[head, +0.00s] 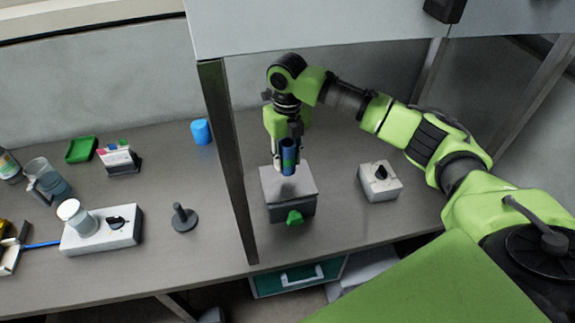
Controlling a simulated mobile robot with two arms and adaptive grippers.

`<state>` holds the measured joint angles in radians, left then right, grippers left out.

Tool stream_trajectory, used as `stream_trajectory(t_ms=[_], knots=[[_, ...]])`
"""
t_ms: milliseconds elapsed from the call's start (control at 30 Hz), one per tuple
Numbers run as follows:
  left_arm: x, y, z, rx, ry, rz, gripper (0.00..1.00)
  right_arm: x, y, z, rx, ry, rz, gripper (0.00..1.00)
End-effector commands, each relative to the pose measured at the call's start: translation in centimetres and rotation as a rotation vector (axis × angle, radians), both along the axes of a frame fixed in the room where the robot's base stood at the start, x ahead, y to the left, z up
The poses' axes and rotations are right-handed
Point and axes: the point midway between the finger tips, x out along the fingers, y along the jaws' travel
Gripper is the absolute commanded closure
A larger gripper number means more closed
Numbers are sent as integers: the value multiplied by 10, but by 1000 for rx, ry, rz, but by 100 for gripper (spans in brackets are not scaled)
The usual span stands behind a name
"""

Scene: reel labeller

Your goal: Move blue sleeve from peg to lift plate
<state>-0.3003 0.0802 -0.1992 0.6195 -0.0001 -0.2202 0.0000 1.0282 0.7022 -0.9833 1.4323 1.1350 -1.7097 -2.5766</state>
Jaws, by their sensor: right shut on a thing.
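My right gripper (286,138) points down and is shut on the blue sleeve (288,160), a small upright dark-blue cylinder. The sleeve is over the light grey lift plate (272,188), on top of a dark grey box with a green knob on its front. A dark shadow shows on the plate under the sleeve; I cannot tell whether its lower end touches the plate. The dark peg (181,217) stands bare on its round base, left of the metal post. My left gripper is not in view.
A metal post (229,170) stands just left of the lift. A white box with a black knob (380,182) is to its right. A lighter blue cylinder (201,132) stands at the back. A white device (120,236), jug (47,181) and green tray (81,150) are at left.

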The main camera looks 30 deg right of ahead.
Motion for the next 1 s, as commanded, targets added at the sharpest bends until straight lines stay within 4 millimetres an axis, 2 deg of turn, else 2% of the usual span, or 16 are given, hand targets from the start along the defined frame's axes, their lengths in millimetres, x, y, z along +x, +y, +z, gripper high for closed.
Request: stream_trajectory(t_ms=[300,667,700,733,767,1000], knots=[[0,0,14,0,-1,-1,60,-1,0,-37,-1,2,-1,97],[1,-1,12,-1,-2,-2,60,-1,0,-42,0,1,0,97],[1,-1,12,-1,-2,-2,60,-1,0,-42,0,1,0,66],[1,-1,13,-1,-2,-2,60,-1,0,-42,0,0,0,58],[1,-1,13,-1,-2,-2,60,-1,0,-42,0,1,0,54],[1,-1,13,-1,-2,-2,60,-1,0,-42,-1,1,0,54]])
